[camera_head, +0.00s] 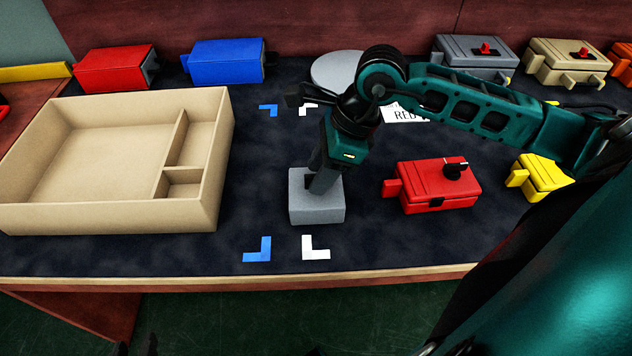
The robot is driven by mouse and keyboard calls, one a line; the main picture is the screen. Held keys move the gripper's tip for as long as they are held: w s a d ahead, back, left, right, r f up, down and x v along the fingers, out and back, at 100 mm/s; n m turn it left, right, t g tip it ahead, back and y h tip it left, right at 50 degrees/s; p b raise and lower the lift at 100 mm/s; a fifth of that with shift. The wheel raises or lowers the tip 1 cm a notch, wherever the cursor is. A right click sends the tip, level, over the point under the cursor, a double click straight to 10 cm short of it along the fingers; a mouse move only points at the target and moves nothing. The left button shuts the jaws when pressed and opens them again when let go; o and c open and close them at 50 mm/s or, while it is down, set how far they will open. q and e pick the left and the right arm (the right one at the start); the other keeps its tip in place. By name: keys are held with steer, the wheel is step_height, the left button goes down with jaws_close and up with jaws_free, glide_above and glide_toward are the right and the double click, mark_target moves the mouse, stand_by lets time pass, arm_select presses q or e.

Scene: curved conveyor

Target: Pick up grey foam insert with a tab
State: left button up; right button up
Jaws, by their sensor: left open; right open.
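A plain grey block (302,207), which looks like the foam insert, lies on the dark surface of the table, right of the beige tray. My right gripper (325,184) points down over it, with its fingers at the top of the block. The gripper is open. The fingers cover part of the block's top, so I cannot tell where the tab is or whether they touch it. My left gripper is not in view.
The divided beige tray (212,170) stands at left. A red box with a black knob (437,190) and a yellow box (545,173) lie to the right. Red (112,70) and blue (227,62) boxes stand behind. Blue (258,250) and white (315,248) corner marks lie in front.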

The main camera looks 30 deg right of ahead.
steer(key=shift+f, duration=0.25)
steer(key=shift+c, duration=0.4)
jaws_close()
